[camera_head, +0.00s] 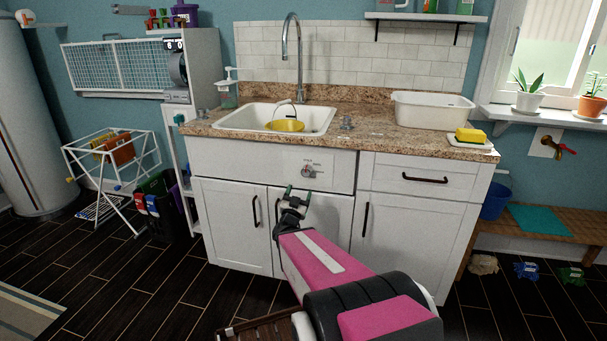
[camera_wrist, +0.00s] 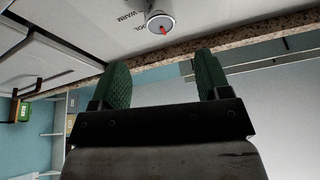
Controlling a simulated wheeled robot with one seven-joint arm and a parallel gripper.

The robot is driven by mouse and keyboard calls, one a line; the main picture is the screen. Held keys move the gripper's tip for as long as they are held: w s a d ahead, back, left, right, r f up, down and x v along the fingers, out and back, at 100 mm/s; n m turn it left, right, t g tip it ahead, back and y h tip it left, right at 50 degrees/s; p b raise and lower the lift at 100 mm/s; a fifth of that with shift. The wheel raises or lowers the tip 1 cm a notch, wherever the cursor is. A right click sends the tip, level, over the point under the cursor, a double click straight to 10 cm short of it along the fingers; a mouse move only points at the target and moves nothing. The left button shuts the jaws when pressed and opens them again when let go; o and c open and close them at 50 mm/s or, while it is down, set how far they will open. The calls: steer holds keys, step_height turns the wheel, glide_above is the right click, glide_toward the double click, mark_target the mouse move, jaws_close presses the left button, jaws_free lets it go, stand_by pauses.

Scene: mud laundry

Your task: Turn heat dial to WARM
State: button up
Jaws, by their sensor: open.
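The heat dial (camera_head: 308,172) is a small round knob on the white panel under the sink. In the wrist view the dial (camera_wrist: 161,25) shows at the top, with a red pointer mark and the printed words WARM and COOL beside it; the picture there is tilted. My gripper (camera_head: 295,193) is just below and slightly left of the dial in the head view. Its green fingers (camera_wrist: 163,80) are spread apart with nothing between them. The dial lies beyond the fingertips, and no contact shows.
The granite counter (camera_head: 370,137) overhangs the panel. Cabinet doors with dark handles (camera_head: 365,219) lie below, and a drawer handle (camera_head: 425,179) is to the right. A sink (camera_head: 240,118) holds a yellow bucket (camera_head: 286,126).

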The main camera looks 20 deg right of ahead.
mark_target(306, 174)
steer(key=x, duration=1)
steer(key=shift+w+r, duration=0.1)
steer(key=c, duration=0.9)
